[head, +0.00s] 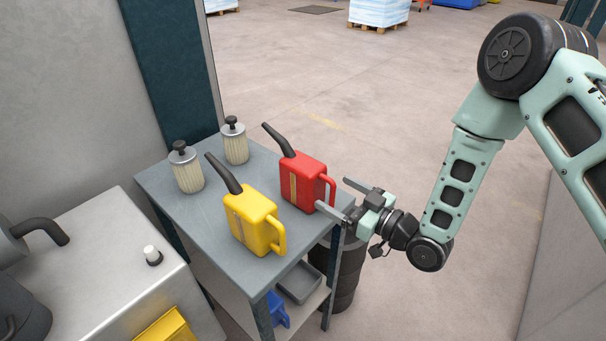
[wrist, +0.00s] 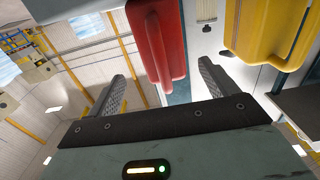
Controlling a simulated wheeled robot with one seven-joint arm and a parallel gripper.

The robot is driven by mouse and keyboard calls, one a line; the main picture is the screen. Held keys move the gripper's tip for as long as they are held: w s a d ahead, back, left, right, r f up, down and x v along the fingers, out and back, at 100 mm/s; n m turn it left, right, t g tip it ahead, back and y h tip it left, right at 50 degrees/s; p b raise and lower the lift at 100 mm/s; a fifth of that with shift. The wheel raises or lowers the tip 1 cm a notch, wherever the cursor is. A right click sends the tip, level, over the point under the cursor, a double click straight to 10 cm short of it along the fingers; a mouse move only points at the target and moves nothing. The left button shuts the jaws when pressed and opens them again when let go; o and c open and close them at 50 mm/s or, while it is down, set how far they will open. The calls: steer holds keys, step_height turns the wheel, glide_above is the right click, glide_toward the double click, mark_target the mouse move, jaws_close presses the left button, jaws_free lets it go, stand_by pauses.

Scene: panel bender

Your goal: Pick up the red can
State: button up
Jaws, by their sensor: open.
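The red can (head: 303,181), with a black spout and a handle on its right side, stands upright on the grey cart top (head: 205,215). My gripper (head: 332,194) is open at the can's handle side, reaching in from the right. In the wrist view, the red can (wrist: 147,25) shows at the top, and its handle lies in the gap between the spread fingers of my gripper (wrist: 162,72). I see no finger clearly touching it. The lower part of the can is partly hidden by a finger in the head view.
A yellow can (head: 252,218) stands close to the left of the red one; it also shows in the wrist view (wrist: 268,30). Two white filter cylinders (head: 187,172) (head: 235,146) stand behind. A grey tray (head: 299,283) lies on the lower shelf. Open floor extends behind.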

mark_target(320, 183)
steer(key=shift+w+a, duration=0.35)
steer(key=shift+a, duration=0.1)
steer(key=p+x, duration=0.1)
steer(key=x, duration=0.1)
steer(key=r+p+x, duration=0.1)
steer(key=p+x, duration=0.1)
steer(key=shift+s+a, duration=0.1)
steer(key=shift+a, duration=0.2)
steer(key=shift+w+a+f, duration=0.15)
steer(key=shift+w+a, duration=0.15)
steer(key=c, duration=1.4)
